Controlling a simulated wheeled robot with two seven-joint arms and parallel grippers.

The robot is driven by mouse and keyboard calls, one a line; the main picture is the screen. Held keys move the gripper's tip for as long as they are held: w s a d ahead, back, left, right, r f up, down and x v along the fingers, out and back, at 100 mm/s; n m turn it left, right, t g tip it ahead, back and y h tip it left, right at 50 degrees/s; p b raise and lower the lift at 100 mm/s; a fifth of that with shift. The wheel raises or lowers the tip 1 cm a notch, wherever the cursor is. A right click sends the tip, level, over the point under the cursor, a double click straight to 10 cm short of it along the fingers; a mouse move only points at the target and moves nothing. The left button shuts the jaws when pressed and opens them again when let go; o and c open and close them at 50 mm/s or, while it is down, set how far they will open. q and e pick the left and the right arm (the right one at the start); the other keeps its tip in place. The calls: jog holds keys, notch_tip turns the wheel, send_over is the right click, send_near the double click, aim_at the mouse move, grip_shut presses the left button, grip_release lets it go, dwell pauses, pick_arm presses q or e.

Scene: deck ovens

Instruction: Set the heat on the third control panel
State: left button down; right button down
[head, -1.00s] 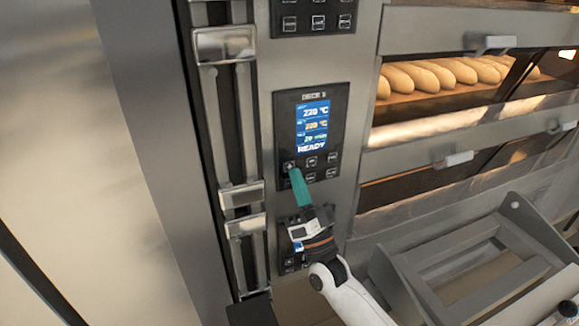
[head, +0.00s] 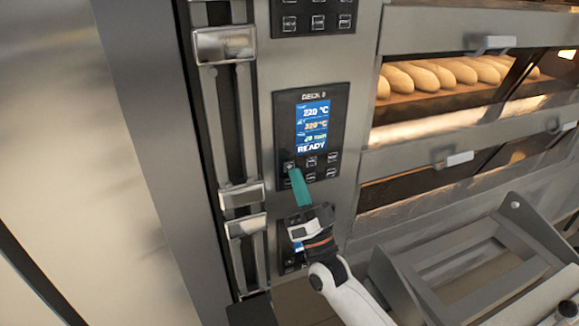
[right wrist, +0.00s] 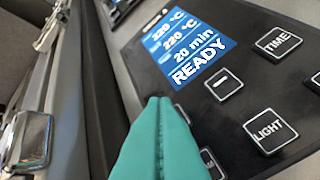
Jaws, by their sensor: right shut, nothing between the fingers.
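The control panel (head: 336,120) is a black plate on the steel oven front, its heading blurred but starting with "DECK". Its blue screen (head: 312,122) reads 220 °C, 220 °C, 20 min and READY. Below are two rows of buttons. In the right wrist view the screen (right wrist: 186,45), a minus button (right wrist: 222,82), TIME (right wrist: 278,43) and LIGHT (right wrist: 268,129) show. My right gripper (head: 294,173) is shut and empty, its teal fingertips (right wrist: 160,103) at the upper-left button, which they partly hide. I cannot tell whether they touch it. My left gripper is out of view.
Another panel (head: 313,18) is above, and one below (head: 290,262) is partly hidden by my right arm. Chrome handles (head: 224,45) run down the left. Loaves (head: 440,75) lie in the oven at right. A metal frame (head: 490,265) stands low at right.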

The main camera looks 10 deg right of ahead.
jog(key=shift+w, duration=0.1)
jog(key=shift+w+h, duration=0.25)
jog(key=shift+h, duration=0.05)
jog(key=shift+w+d+f+b, duration=0.15)
jog(key=shift+w+b, duration=0.3)
jog(key=shift+b, duration=0.3)
dwell(0.8)
dwell(0.3)
jog(key=shift+s+a+f+p, duration=0.1)
jog(key=shift+s+a+p, duration=0.25)
jog(key=shift+s, duration=0.4)
